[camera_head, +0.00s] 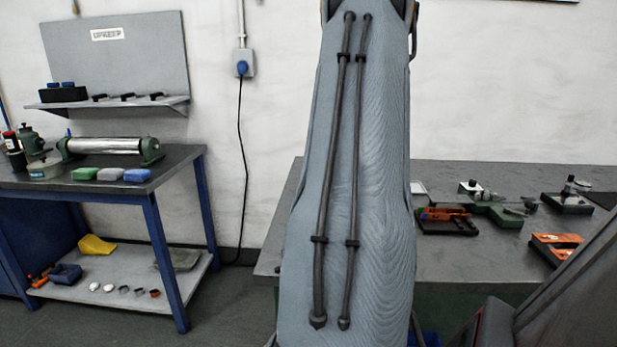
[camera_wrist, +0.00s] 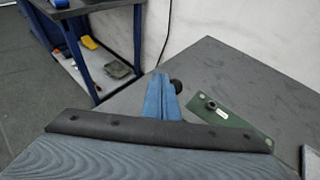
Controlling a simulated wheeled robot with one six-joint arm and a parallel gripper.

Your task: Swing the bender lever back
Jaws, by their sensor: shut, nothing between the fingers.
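In the wrist view my gripper (camera_wrist: 161,80) shows as narrow blue fingers, shut, with nothing between them. It stands over the grey bench, beyond the dark edge of my wrist. A dark round knob (camera_wrist: 177,87), which looks like the bender lever's end, shows just right of the fingertips. I cannot tell whether they touch. The green bender plate (camera_wrist: 238,132), with a dark peg and a pale label, lies to the right. The rest of the lever is hidden or unclear. In the head view my arm hides my gripper and the knob.
The right bench (camera_head: 460,262) carries an orange-and-black tray (camera_head: 446,220), a green tool (camera_head: 497,212), a small dark-based stand (camera_head: 567,203) and an orange block holder (camera_head: 556,246). The left bench (camera_head: 180,160) holds a roller (camera_head: 105,146) and coloured blocks. Open floor lies between the benches.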

